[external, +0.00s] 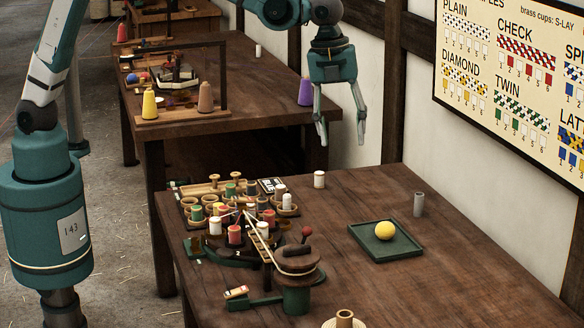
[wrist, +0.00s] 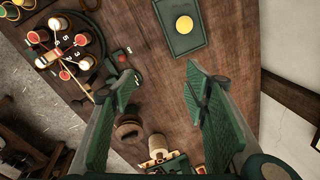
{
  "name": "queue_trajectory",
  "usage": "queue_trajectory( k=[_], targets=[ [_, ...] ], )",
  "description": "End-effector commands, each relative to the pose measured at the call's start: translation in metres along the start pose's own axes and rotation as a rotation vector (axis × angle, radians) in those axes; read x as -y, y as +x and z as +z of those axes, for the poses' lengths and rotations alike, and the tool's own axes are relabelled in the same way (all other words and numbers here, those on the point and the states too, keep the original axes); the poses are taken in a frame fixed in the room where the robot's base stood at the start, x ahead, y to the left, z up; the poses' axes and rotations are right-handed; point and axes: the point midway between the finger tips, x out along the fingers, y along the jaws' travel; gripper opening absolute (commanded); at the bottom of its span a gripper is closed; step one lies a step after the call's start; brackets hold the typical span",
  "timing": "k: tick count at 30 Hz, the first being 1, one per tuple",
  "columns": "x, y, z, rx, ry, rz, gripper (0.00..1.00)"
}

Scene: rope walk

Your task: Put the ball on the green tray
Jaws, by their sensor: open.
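The yellow ball (external: 385,230) rests on the square green tray (external: 374,251), inside its low rim, on the right part of the near table. In the wrist view the ball (wrist: 184,24) sits on the tray (wrist: 188,48) near the top edge. My gripper (external: 342,138) is open and empty. It hangs fingers down, well above the table and apart from the ball and tray. In the wrist view my spread green finger pads (wrist: 163,85) have nothing between them; the ball lies beyond them.
A white cylinder (external: 319,179), a grey cylinder (external: 418,204) and a wooden spool (external: 344,321) stand apart. Wood around the tray is clear. A wall runs along the right.

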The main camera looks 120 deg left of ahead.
Motion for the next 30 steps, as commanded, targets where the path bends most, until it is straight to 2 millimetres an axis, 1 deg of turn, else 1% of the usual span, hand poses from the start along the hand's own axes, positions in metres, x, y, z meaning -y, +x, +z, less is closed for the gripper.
queue_trajectory(
  k=[1, 6, 15, 21, 30],
  targets=[
    [-0.010, -0.010, -0.004, -0.002, -0.021, -0.009, 0.46],
    [-0.038, -0.038, -0.014, -0.011, -0.104, -0.040, 0.46],
    [-0.092, -0.080, -0.030, -0.035, -0.248, -0.092, 0.46],
    [-0.131, -0.103, -0.039, -0.058, -0.345, -0.125, 0.46],
    [-0.191, -0.129, -0.048, -0.100, -0.489, -0.169, 0.46]
  ],
)
